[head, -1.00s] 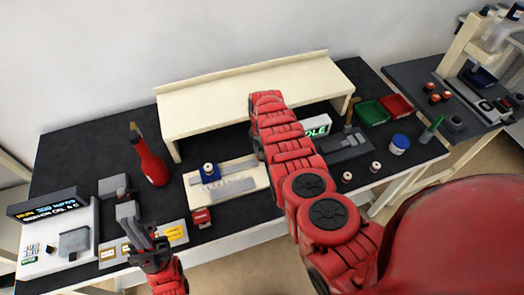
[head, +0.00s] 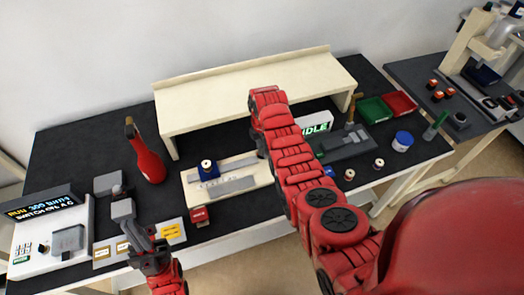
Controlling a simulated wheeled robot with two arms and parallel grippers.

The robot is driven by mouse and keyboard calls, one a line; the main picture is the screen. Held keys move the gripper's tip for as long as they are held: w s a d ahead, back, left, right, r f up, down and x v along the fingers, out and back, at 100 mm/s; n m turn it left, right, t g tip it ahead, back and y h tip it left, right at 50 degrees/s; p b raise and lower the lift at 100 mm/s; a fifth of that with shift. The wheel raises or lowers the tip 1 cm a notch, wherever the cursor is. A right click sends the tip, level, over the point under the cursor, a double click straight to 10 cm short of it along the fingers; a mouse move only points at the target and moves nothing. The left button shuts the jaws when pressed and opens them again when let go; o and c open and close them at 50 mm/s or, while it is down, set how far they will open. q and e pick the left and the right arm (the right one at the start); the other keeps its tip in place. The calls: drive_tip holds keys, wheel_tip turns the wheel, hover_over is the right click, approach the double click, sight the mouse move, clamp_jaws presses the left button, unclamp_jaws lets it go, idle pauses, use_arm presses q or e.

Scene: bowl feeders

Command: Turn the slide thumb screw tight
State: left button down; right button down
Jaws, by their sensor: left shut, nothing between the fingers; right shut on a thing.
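A blue block with a pale round knob on top (head: 207,171) stands on a cream board with a grey ruled bar (head: 232,187), left of my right arm. I cannot tell whether this knob is the slide thumb screw. My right arm reaches over the bench middle from the right. Its gripper is hidden behind the arm's own links, and so is whatever is at its fingers.
A cream riser shelf (head: 240,85) spans the back. A display console (head: 75,242) is at far left. Green (head: 374,111) and red (head: 401,102) bins are at right.

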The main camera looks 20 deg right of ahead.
drive_tip(key=m+b, duration=0.4)
drive_tip(key=m, duration=0.1)
drive_tip(key=shift+f+b, duration=0.3)
drive_tip(key=shift+b, duration=0.05)
drive_tip(key=shift+r+m+b, duration=0.15)
drive_tip(key=shift+m+b, duration=0.9)
drive_tip(key=shift+m, duration=0.55)
drive_tip(key=c, duration=0.5)
unclamp_jaws()
drive_tip(key=shift+r, duration=0.1)
wheel_tip(320, 180, up, 17)
drive_tip(key=p, duration=1.2)
drive_tip(key=shift+r+p, duration=0.15)
drive_tip(key=shift+p, duration=0.2)
